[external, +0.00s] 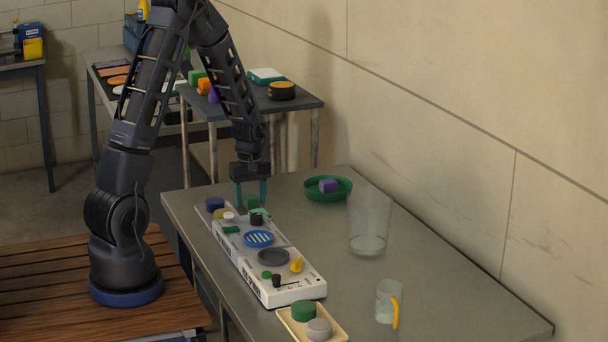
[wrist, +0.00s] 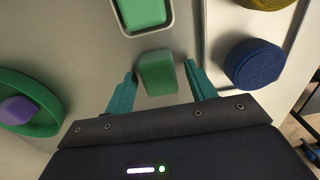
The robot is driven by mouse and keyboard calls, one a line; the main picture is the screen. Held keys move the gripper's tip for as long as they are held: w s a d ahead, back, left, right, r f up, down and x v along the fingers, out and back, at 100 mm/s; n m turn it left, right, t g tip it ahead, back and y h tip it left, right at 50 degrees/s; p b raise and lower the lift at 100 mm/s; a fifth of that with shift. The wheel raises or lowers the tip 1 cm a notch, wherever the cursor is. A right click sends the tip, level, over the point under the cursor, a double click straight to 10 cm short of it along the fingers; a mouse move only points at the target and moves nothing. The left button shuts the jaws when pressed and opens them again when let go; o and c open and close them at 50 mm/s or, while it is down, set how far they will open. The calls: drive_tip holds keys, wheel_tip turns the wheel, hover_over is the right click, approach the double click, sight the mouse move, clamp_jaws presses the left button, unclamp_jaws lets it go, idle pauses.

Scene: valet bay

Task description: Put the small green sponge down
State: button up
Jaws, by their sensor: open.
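The small green sponge (wrist: 157,73) is a darker green block between my fingertips in the wrist view, with a gap on each side. It also shows in the external view (external: 254,201), near the far end of the white panel; I cannot tell exactly what it rests on. My gripper (wrist: 160,69) has two teal fingers spread apart, holding nothing. In the external view my gripper (external: 251,204) is low over the table. A brighter green block (wrist: 145,12) sits in a small pale-rimmed tray (wrist: 169,20) just beyond the sponge.
A blue round item (wrist: 255,65) is close to the right finger. A green dish (external: 342,193) with a purple block (external: 328,186) stands to the right.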

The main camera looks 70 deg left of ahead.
sight(251, 196)
wheel_tip(251, 196, up, 12)
drive_tip(key=s+d+r+m+t, duration=0.1)
drive_tip(key=s+d+r+m, duration=0.1)
drive_tip(key=d+r+m, duration=0.35)
drive_tip(key=s+d+r+m+t, duration=0.1)
drive_tip(key=s+d+r+m, duration=0.5)
drive_tip(key=s+d, duration=0.3)
drive_tip(key=s+d+r+m+t, duration=0.2)
drive_tip(key=s+d+r+m, duration=0.4)
drive_tip(key=s+d, duration=0.3)
drive_tip(key=d+r, duration=0.1)
drive_tip(key=d, duration=0.2)
drive_tip(key=shift+d+r+t, duration=0.15)
drive_tip(key=shift+d+t, duration=0.15)
drive_tip(key=shift+d, duration=0.1)
drive_tip(key=shift+m, duration=0.25)
